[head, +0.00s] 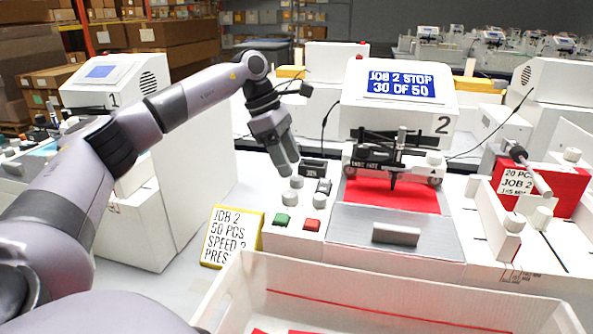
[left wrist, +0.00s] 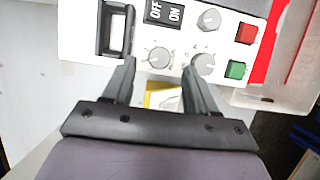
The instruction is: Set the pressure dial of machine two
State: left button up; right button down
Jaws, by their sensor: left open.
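Machine two (head: 400,103) shows "JOB 2 STOP 30 OF 50" on its screen. Its panel has grey dials: one at the back (head: 297,182), one at front left (head: 289,198) and one at front right (head: 320,200). I cannot read which is the pressure dial. My left gripper (head: 287,170) is open and empty, pointing down just above the dials. In the left wrist view, one dial (left wrist: 159,57) appears between the fingertips (left wrist: 159,68); two others (left wrist: 208,20) (left wrist: 204,64) lie to the right. My right gripper is out of view.
A green button (head: 282,219) and a red button (head: 312,224) lie in front of the dials; a black switch (head: 323,186) is beside them. A yellow-edged job card (head: 232,237) stands at the panel's left. A white bin (head: 330,283) stands in front.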

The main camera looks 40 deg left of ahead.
aim_at(297, 177)
pick_arm(q)
jog(key=shift+x, duration=1.85)
jog(key=c, duration=1.1)
jog(key=shift+o, duration=0.2)
jog(key=shift+n, duration=0.3)
jog(key=n+t+y+p, duration=0.1)
jog(key=n, duration=0.2)
jog(key=shift+d+n, duration=0.1)
jog(key=shift+n, duration=0.3)
jog(key=shift+d+n+t+y, duration=0.1)
jog(key=shift+n+t+y, duration=0.25)
jog(key=shift+n, duration=0.75)
jog(key=shift+n+t+y, duration=0.25)
jog(key=shift+n+y, duration=0.1)
jog(key=shift+n, duration=0.75)
jog(key=shift+r, duration=0.1)
